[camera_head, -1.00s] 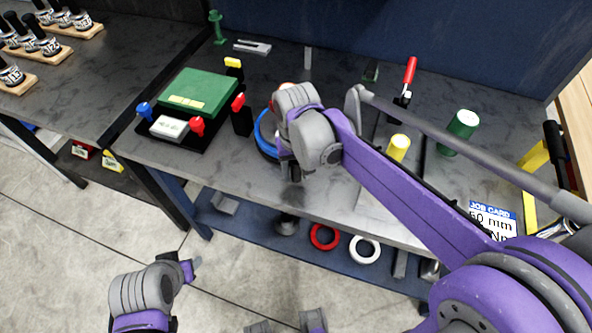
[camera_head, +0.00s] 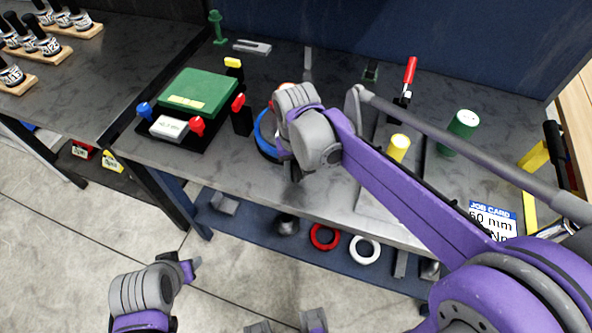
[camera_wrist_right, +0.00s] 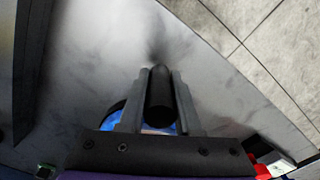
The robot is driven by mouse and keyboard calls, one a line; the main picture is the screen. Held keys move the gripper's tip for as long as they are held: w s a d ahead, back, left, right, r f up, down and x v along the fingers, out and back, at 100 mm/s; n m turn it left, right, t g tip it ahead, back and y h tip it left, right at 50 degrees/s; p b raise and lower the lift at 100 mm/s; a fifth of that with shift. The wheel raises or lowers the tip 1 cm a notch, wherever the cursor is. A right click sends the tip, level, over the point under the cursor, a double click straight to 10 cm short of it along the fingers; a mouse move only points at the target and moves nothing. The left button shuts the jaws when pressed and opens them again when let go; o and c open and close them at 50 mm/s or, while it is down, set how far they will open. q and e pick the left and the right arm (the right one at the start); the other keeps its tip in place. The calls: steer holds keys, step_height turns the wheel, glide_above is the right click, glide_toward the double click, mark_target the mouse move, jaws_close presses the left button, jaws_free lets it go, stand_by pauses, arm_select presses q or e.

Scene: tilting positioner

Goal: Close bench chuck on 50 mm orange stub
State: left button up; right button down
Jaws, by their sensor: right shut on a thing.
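The bench chuck shows as a blue ring (camera_head: 265,135), mostly hidden behind my right wrist in the head view. Part of its blue also shows below the fingers in the right wrist view (camera_wrist_right: 115,108). A small orange-red edge (camera_head: 281,87) peeks out above the wrist; I cannot tell whether it is the stub. My right gripper (camera_wrist_right: 160,88) is shut on a black rounded handle (camera_wrist_right: 161,100), with a finger on each side. In the head view its fingers are largely hidden. My left gripper (camera_head: 194,264) hangs over the floor, away from the bench; its opening is unclear.
A green box on a black base (camera_head: 198,88) stands left of the chuck, with coloured knobs around it. A yellow cylinder (camera_head: 398,148), a green cylinder (camera_head: 462,125), a red-handled tool (camera_head: 409,72) and a job card (camera_head: 493,218) lie right. Red (camera_head: 324,237) and white rings (camera_head: 365,250) lie on the lower shelf.

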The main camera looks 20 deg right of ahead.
steer(key=shift+a, duration=0.1)
stand_by(0.6)
steer(key=shift+w+a+m, duration=0.2)
steer(key=shift+a+m, duration=0.4)
steer(key=shift+a, duration=0.2)
steer(key=w+a+m, duration=0.1)
steer(key=a, duration=0.1)
steer(key=w+a+m, duration=0.1)
steer(key=a+m, duration=0.1)
steer(key=w+a+m, duration=0.1)
steer(key=a+m, duration=0.1)
steer(key=shift+a, duration=0.1)
steer(key=shift+w+a, duration=0.8)
steer(key=c, duration=0.6)
jaws_free()
steer(key=shift+w, duration=0.1)
steer(key=shift+r, duration=0.1)
